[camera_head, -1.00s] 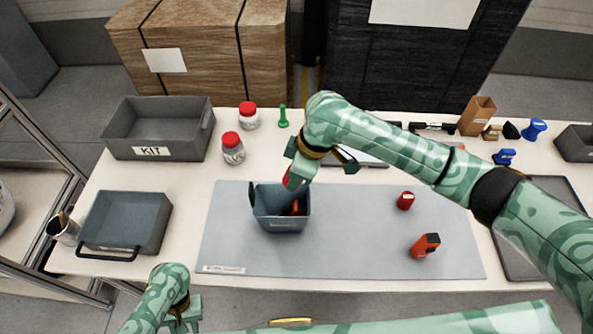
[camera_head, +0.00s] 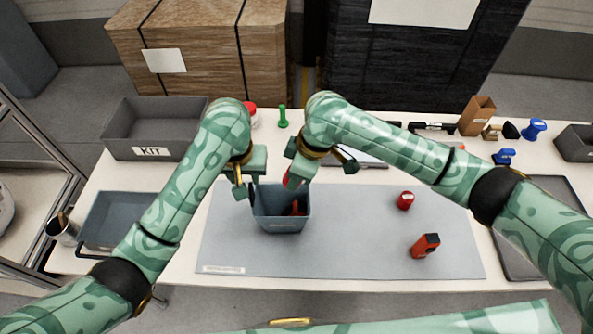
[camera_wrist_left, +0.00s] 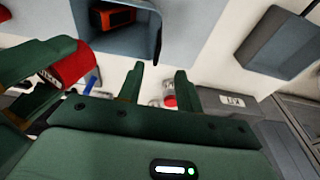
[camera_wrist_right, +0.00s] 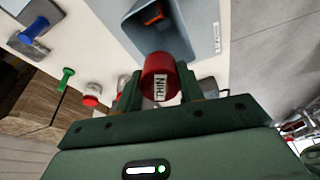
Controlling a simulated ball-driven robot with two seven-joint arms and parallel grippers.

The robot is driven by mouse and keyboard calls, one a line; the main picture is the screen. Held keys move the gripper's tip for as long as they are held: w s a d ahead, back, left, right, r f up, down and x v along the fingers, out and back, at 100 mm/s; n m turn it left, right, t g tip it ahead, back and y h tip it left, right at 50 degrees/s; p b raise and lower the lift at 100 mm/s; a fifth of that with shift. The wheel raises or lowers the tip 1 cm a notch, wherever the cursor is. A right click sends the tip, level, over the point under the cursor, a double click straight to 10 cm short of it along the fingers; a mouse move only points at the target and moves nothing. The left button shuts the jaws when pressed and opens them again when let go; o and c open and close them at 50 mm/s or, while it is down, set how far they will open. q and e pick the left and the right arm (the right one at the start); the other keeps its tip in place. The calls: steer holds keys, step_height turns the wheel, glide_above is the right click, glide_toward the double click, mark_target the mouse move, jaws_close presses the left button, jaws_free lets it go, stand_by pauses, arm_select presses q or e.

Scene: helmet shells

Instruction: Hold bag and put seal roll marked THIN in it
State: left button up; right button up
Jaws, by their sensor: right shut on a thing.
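The bag (camera_head: 283,223) is an open blue-grey box-like container standing on the mat, with an orange-red item (camera_head: 297,208) inside. My right gripper (camera_wrist_right: 158,85) is shut on the red seal roll (camera_wrist_right: 158,68), whose white label reads THIN. It holds the roll above the bag's back rim; in the head view the roll (camera_head: 290,179) is partly hidden by the gripper. My left gripper (camera_head: 247,190) is at the bag's left side, near its dark upright tab. Its fingers (camera_wrist_left: 158,85) are apart with nothing seen between them; contact with the bag cannot be told.
Another red roll (camera_head: 405,201) and an orange-red device (camera_head: 425,245) lie on the grey mat (camera_head: 350,255) to the right. The KIT tray (camera_head: 125,128) and a handled tray (camera_head: 100,215) are at left. My left arm crosses the table's left side.

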mark_target(253, 199)
arm_select(q)
steer(key=shift+s+d+f, duration=0.2)
steer(key=shift+f, duration=0.35)
steer(key=f, duration=0.3)
steer(key=w+f, duration=0.1)
steer(key=f, duration=0.7)
steer(key=shift+w, duration=0.35)
jaws_close()
arm_select(e)
steer(key=n+g, duration=0.1)
steer(key=n, duration=0.5)
steer(key=shift+g, duration=0.4)
steer(key=shift+a, duration=0.15)
